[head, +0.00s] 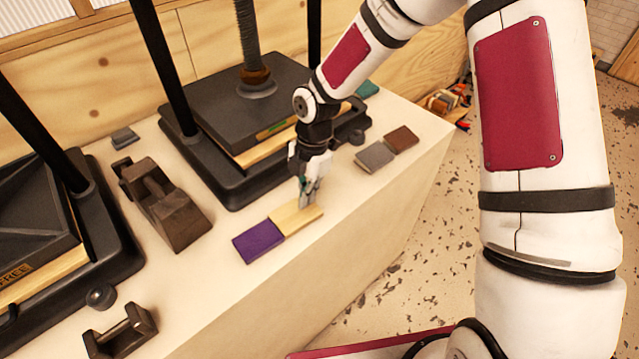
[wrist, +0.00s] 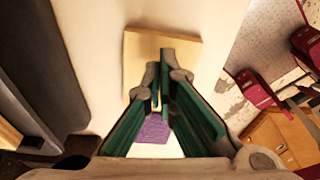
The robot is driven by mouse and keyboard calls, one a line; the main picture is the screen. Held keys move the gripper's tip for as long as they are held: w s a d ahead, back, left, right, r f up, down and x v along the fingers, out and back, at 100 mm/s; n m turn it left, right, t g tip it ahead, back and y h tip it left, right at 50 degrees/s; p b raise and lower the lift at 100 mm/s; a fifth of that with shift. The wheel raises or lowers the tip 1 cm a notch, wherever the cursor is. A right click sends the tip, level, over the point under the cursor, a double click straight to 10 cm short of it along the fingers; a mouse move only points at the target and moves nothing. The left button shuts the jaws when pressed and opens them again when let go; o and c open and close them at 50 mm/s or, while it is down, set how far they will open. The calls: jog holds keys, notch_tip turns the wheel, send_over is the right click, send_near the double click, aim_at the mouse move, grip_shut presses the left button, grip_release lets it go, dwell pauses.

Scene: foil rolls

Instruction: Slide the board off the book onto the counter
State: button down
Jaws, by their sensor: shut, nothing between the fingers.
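A pale wooden board (head: 296,217) lies on the counter (head: 345,225) end to end with a purple book (head: 258,241), which is on its left in the head view. I cannot tell whether the board's edge still overlaps the book. In the wrist view the board (wrist: 195,55) is beyond the fingers, and the book (wrist: 153,130) shows between them. My gripper (head: 309,203) points down with its fingertips at the board, either touching it or just above. In the wrist view my gripper (wrist: 160,85) is shut and empty. The fingers hide part of the board.
A black screw press (head: 235,110) stands behind the board. A dark tape dispenser (head: 170,205) is left of the book. A grey block (head: 374,156) and a brown block (head: 401,138) lie to the right. The counter's front edge is close, with clear counter beside the board.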

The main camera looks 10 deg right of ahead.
aim_at(293, 218)
jog(key=s+a+p, duration=0.1)
jog(key=s+a, duration=0.2)
jog(key=shift+a, duration=0.2)
jog(key=shift+w+d+f, duration=0.1)
jog(key=shift+w+f, duration=0.1)
jog(key=shift+f, duration=0.65)
